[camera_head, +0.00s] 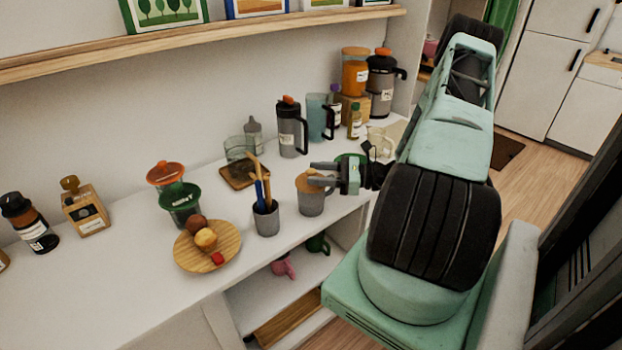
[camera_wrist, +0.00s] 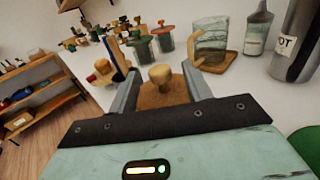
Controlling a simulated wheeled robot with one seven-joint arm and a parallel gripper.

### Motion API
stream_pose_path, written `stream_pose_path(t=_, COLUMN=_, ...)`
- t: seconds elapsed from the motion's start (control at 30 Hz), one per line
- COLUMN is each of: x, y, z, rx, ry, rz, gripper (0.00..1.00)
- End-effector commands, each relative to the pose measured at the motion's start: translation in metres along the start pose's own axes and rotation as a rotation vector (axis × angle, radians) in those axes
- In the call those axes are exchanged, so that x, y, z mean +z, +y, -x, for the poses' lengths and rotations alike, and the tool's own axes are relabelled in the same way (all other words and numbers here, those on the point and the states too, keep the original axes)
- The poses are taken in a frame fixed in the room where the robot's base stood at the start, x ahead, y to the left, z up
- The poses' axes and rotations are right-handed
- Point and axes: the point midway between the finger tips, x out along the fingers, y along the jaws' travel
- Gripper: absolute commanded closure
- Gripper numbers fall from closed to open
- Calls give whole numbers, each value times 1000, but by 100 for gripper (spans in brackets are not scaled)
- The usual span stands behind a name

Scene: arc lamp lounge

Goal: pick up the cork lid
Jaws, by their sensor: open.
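The cork lid (camera_wrist: 163,90) is a round tan disc with a knob on top. In the wrist view it lies between the two open fingers of my gripper (camera_wrist: 160,93), and neither finger is clearly seen touching it. In the head view the lid (camera_head: 309,181) sits on a grey mug-like canister (camera_head: 311,203) with a handle, near the counter's front edge. My gripper (camera_head: 323,174) reaches in from the right at lid height, with its fingers partly over the lid.
A cup with utensils (camera_head: 266,218) stands just left of the canister. A wooden plate with food (camera_head: 190,262) is farther left. A wooden tray with a glass (camera_head: 233,178), a dark press (camera_head: 290,130) and a blue pitcher (camera_head: 319,115) stand behind. The counter's left front is clear.

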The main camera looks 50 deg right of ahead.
Motion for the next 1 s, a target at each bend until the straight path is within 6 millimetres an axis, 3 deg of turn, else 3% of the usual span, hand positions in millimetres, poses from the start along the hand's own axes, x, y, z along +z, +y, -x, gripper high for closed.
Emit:
stream_pose_path(t=0.17, x=2, y=0, z=-20, rx=1, ry=0, rz=0, gripper=51)
stream_pose_path(t=0.43, x=0, y=0, z=-23, rx=-1, ry=0, rz=1, gripper=51)
stream_pose_path(t=0.6, x=0, y=0, z=-23, rx=0, ry=0, rz=1, gripper=97)
stream_pose_path(t=1.0, x=4, y=0, z=-22, rx=0, ry=0, rz=2, gripper=97)
